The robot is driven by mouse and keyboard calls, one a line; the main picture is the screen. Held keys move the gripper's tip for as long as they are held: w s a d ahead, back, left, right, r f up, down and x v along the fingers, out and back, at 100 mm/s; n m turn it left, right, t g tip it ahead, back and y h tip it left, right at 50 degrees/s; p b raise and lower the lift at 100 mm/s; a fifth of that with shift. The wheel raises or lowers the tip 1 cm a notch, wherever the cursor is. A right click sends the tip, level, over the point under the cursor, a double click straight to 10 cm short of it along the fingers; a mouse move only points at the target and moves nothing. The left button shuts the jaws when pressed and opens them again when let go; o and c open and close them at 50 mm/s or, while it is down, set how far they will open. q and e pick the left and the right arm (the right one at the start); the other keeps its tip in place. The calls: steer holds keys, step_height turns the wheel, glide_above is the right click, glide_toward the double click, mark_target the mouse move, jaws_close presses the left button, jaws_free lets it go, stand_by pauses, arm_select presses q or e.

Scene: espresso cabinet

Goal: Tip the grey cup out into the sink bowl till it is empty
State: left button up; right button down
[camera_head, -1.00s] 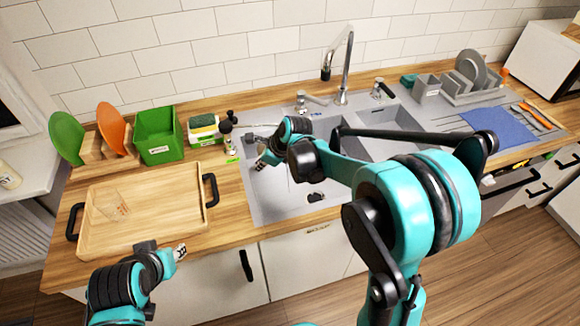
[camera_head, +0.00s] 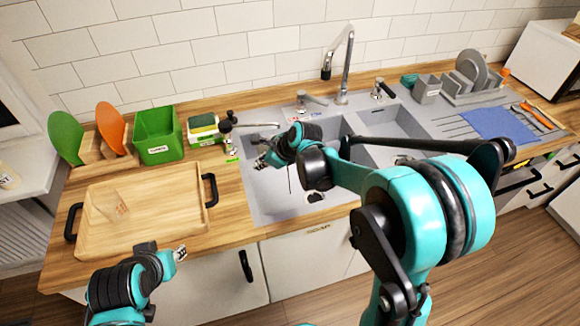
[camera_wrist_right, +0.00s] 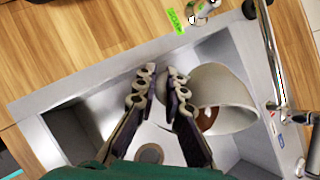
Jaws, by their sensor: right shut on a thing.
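My right gripper (camera_wrist_right: 161,78) is shut on the grey cup (camera_wrist_right: 232,88), which shows at the right of the fingers in the right wrist view. The cup's mouth faces partly toward the camera, and something brown shows inside it. In the head view my right gripper (camera_head: 262,160) is over the left sink bowl (camera_head: 277,203); the cup cannot be made out clearly there. The bowl's round drain shows in the wrist view (camera_wrist_right: 149,154). My left gripper (camera_head: 180,254) is by the counter's front edge, below the wooden tray; its opening is too small to tell.
A wooden tray (camera_head: 150,242) with black handles lies left of the sink. A green box (camera_head: 158,148) and a sponge holder (camera_head: 204,136) stand behind it. A tall faucet (camera_head: 345,70) rises behind the sink. A dish rack (camera_head: 462,92) and blue cloth (camera_head: 498,124) are at right.

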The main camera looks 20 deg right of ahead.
steer(key=shift+s+d+r+t+y+b, duration=0.2)
steer(key=shift+r+t+y+b, duration=0.2)
steer(key=shift+t+y+b, duration=0.3)
stand_by(1.0)
steer(key=shift+s+d+r+t+y+b, duration=0.25)
steer(key=shift+s+d+t+y+b, duration=0.4)
steer(key=shift+b, duration=0.25)
stand_by(0.4)
steer(key=shift+r+t+b, duration=0.1)
steer(key=shift+t+b, duration=0.25)
steer(key=shift+b, duration=0.15)
